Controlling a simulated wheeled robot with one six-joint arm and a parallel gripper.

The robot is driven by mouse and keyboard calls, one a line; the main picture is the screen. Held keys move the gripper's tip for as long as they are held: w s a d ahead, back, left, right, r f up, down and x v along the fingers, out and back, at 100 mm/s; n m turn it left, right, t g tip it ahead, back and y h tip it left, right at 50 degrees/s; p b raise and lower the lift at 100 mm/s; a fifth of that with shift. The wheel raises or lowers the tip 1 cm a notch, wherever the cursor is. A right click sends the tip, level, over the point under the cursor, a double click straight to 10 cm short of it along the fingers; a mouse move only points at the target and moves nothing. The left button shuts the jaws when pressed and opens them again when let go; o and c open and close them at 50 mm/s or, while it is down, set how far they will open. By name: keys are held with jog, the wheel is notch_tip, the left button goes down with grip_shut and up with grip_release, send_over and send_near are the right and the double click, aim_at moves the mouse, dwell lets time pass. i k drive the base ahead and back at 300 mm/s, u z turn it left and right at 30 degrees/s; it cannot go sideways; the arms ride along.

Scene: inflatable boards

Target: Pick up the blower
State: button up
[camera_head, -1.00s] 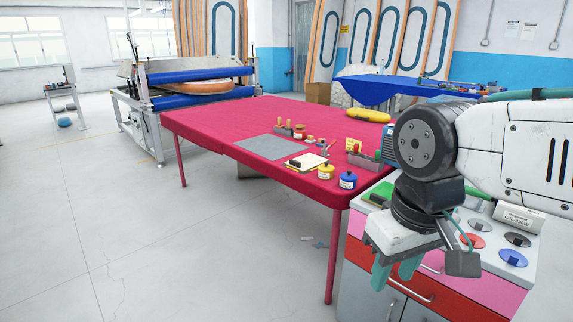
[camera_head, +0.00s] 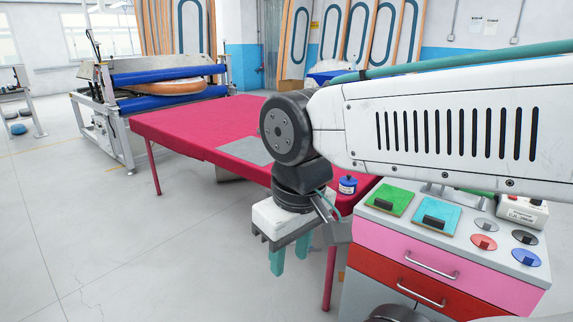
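My gripper (camera_head: 290,260) hangs in front of the red table (camera_head: 190,130), its two teal fingers pointing down and apart. Nothing shows between them. I cannot pick out a blower for certain. A white labelled device (camera_head: 522,210) with a red button sits at the back right of the cabinet top (camera_head: 450,258), away from my gripper. My arm hides much of the table's right part, including most of the small items there.
The cabinet carries green (camera_head: 390,197) and blue (camera_head: 436,215) square pads and several round coloured pieces. A blue jar (camera_head: 348,184) stands at the table's right edge. A roller machine (camera_head: 150,95) stands behind left. The floor (camera_head: 110,240) at front left is clear.

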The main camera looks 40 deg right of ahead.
aim_at(489, 195)
jog(key=z, duration=0.5)
jog(key=i, duration=0.8)
jog(key=z, duration=2.2)
jog(key=i, duration=0.55)
